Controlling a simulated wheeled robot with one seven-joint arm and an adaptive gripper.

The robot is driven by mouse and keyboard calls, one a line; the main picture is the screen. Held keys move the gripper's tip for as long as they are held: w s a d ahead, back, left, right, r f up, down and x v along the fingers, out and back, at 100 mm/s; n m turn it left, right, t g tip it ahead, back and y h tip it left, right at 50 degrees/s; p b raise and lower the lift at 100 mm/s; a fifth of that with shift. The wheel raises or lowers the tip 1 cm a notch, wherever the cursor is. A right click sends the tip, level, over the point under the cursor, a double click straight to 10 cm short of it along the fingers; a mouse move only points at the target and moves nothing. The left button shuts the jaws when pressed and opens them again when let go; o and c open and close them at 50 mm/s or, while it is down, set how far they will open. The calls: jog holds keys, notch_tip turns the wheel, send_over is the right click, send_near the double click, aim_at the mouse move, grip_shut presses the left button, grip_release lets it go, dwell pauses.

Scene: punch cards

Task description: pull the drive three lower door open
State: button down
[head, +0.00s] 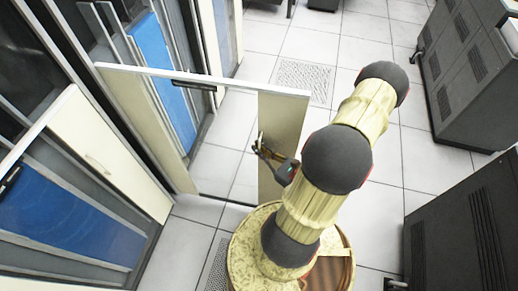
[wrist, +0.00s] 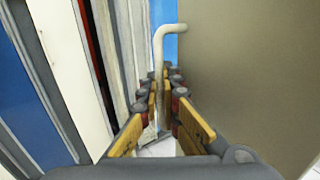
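A pale door (head: 280,115) with a see-through middle stands swung out from the cabinet row on the left in the head view. I take it for the drive three lower door; no label is readable. Its broad beige face (wrist: 250,80) fills the right of the wrist view. A cream bent handle (wrist: 168,32) stands off this face and runs down between my fingers. My gripper (wrist: 163,100) has its fingertips closed in on both sides of the handle. In the head view my gripper (head: 265,150) is at the door's outer part, and my forearm hides some of it.
Another cabinet front with a cream panel (head: 105,150) and blue glass (head: 70,215) stands at the left. Dark grey cabinets (head: 470,80) and (head: 470,230) stand at the right. White floor tiles (head: 390,150) are clear between them.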

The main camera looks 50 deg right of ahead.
jog(key=shift+d, duration=0.15)
jog(key=c, duration=2.3)
grip_release()
jog(key=shift+s, duration=0.1)
jog(key=shift+s, duration=0.1)
jog(key=shift+s+a, duration=0.25)
jog(key=shift+s, duration=1.55)
jog(key=shift+s+a, duration=0.2)
jog(key=shift+s, duration=1.6)
